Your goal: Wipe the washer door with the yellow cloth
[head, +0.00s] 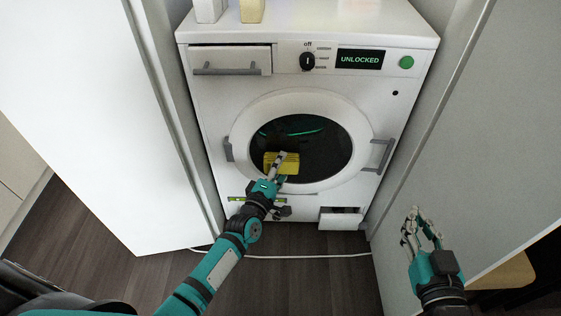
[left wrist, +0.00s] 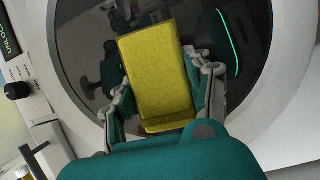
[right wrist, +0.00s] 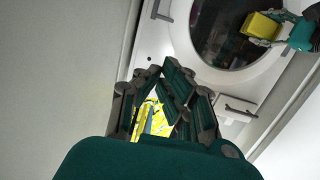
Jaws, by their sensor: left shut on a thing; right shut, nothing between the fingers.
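The washer door (head: 241,135) is a white ring with dark glass, closed on the white washer. It also shows in the left wrist view (left wrist: 75,65) and right wrist view (right wrist: 182,40). My left gripper (head: 277,171) is shut on the yellow cloth (head: 290,162), a folded pad between its fingers in the left wrist view (left wrist: 160,75). The cloth is in front of the lower glass; whether it touches is unclear. My right gripper (head: 418,228) is shut and empty, low at the right, away from the door.
A grey door handle (head: 382,155) is on the right of the ring. The small lower flap (head: 340,218) looks partly open. The display (head: 360,59) reads UNLOCKED. White panels flank the washer closely. A white cable (head: 310,256) crosses the floor. Bottles (head: 252,10) stand on top.

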